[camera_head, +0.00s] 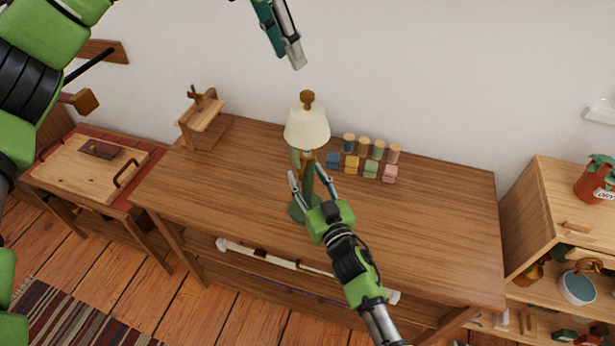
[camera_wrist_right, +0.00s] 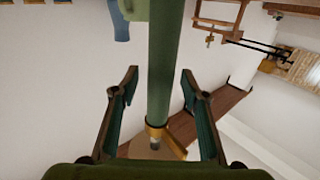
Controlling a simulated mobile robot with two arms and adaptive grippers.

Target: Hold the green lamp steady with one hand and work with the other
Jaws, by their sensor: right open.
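The green lamp (camera_head: 307,128) stands upright on the wooden table, with a cream shade, a brown knob on top and a green base. Its green stem (camera_wrist_right: 165,65) runs between the fingers of my right gripper (camera_head: 302,172) in the right wrist view, with a gold collar (camera_wrist_right: 157,131) on it. My right gripper (camera_wrist_right: 158,78) is open, with one finger on each side of the stem and visible gaps. My left gripper (camera_head: 293,52) is raised by the wall above and behind the lamp. Its fingers show side-on, so I cannot tell their opening.
Several small coloured jars (camera_head: 371,168) stand right of the lamp on the table (camera_head: 420,225). A small wooden stand (camera_head: 203,118) is at its back left. A side table (camera_head: 75,168) is left; a shelf unit (camera_head: 560,205) is right.

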